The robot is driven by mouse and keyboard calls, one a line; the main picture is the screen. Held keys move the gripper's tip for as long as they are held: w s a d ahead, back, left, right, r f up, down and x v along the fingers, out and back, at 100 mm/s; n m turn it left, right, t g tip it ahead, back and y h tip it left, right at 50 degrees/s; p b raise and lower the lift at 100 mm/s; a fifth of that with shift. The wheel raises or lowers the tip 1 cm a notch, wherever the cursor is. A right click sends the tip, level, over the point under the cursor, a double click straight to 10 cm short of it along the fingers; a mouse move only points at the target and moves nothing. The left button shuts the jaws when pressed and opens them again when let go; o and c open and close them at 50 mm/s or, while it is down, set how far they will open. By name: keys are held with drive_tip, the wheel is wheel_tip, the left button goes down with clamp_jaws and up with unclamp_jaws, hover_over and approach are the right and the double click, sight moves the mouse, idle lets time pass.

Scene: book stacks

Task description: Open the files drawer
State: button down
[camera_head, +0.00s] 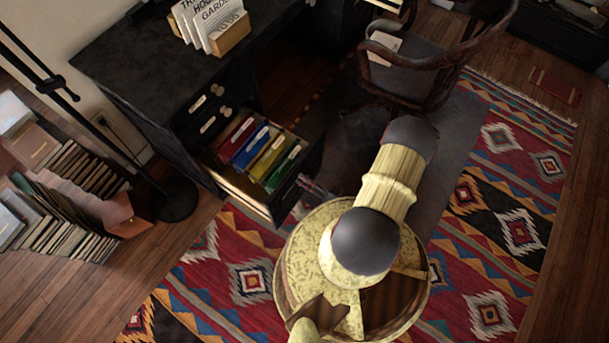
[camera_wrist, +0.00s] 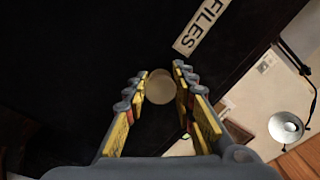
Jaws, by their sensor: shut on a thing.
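The files drawer (camera_head: 240,190) stands pulled out from the dark desk in the head view, with red, blue, yellow and green folders inside. Its dark front (camera_wrist: 90,60) fills much of the wrist view and bears a white FILES label (camera_wrist: 201,27). A round, pale brass knob (camera_wrist: 159,90) on that front sits between the fingers of my gripper (camera_wrist: 160,72). The gripper is shut on the knob. In the head view my gripper (camera_head: 314,188) is at the drawer's outer face, small and partly hidden by my arm.
A wooden chair (camera_head: 410,75) stands to the right of the drawer. A lamp base (camera_head: 175,200) and rows of books (camera_head: 70,170) are at the left. Patterned rug (camera_head: 500,235) lies open at the right.

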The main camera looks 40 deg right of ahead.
drive_tip(key=c, duration=1.4)
unclamp_jaws()
drive_tip(key=shift+r, duration=5)
